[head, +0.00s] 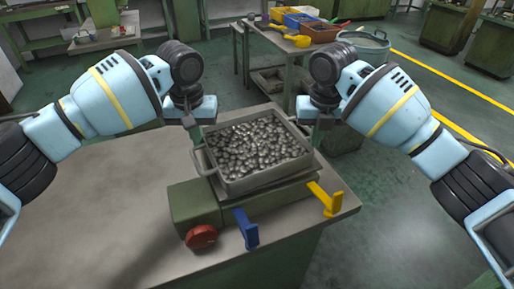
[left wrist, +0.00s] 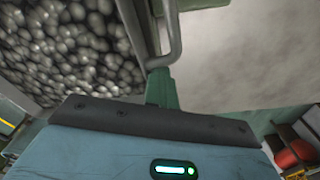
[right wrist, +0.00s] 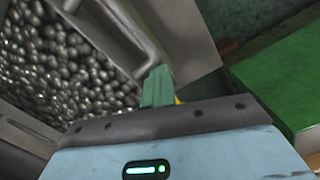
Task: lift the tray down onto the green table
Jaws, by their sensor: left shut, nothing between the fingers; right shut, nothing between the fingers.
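A grey metal tray (head: 262,181) full of dark, shiny round parts sits on a green fixture (head: 192,203) on the near table (head: 110,190), which has a grey top and green side. My left gripper (head: 193,132) is shut and empty by the tray's left handle (head: 203,163); this handle also shows in the left wrist view (left wrist: 173,45). My right gripper (head: 314,137) is shut and empty by the tray's right side. The right handle (right wrist: 145,50) shows beside its green fingers in the right wrist view. I cannot tell whether either gripper touches its handle.
A red knob (head: 201,236), a blue lever (head: 245,228) and a yellow lever (head: 325,198) stick out from the fixture's front. The near table's left part is clear.

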